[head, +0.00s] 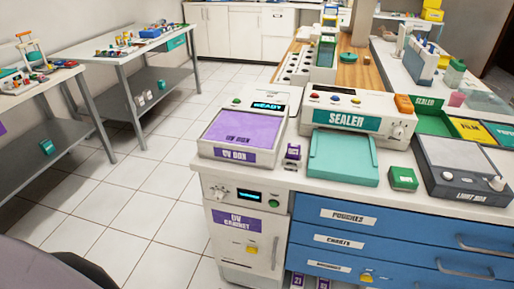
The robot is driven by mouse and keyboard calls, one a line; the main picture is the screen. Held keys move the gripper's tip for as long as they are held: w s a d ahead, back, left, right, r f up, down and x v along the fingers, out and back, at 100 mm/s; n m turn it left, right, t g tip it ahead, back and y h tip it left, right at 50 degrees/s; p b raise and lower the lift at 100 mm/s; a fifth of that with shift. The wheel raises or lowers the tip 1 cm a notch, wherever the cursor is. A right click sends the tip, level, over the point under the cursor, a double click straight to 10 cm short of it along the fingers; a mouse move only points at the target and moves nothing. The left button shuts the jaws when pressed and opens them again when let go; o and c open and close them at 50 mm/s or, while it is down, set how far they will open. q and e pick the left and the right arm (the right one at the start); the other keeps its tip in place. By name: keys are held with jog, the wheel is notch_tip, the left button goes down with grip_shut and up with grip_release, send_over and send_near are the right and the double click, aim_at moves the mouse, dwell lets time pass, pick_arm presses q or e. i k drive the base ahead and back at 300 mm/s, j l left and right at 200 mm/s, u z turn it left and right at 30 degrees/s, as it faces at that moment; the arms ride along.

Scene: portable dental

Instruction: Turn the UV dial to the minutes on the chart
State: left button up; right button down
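The UV cabinet (237,252) stands under the left end of the counter, with a purple label on its pale front. A pale dial (219,192) sits at the upper left of that front, and its setting is too small to read. A lit blue display (249,196) and a green button (273,203) are to the right of the dial. The cabinet has a vertical handle at its right side. A purple-topped UV box (238,132) with a lit display sits on the counter above. I cannot make out a minutes chart. Neither gripper is in view.
The sealer (345,122) with a teal tray and a light box (462,168) stand on the counter (330,187). Blue drawers (380,240) are right of the cabinet; one label seems to read charts. Tiled floor is clear to the left, before two side tables (127,55).

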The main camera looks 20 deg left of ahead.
aim_at(220, 195)
jog(key=u, duration=1.1)
jog(key=i+j+z, duration=0.45)
jog(key=j, duration=0.15)
jog(key=i+j+z, duration=0.3)
jog(key=j+z, duration=0.15)
jog(key=j, duration=0.25)
jog(key=i+j+z, duration=0.2)
jog(key=j+z, duration=0.25)
jog(key=j, duration=0.3)
jog(key=j+z, duration=0.5)
jog(key=j, duration=0.35)
jog(key=j+z, duration=0.45)
jog(key=j, duration=0.4)
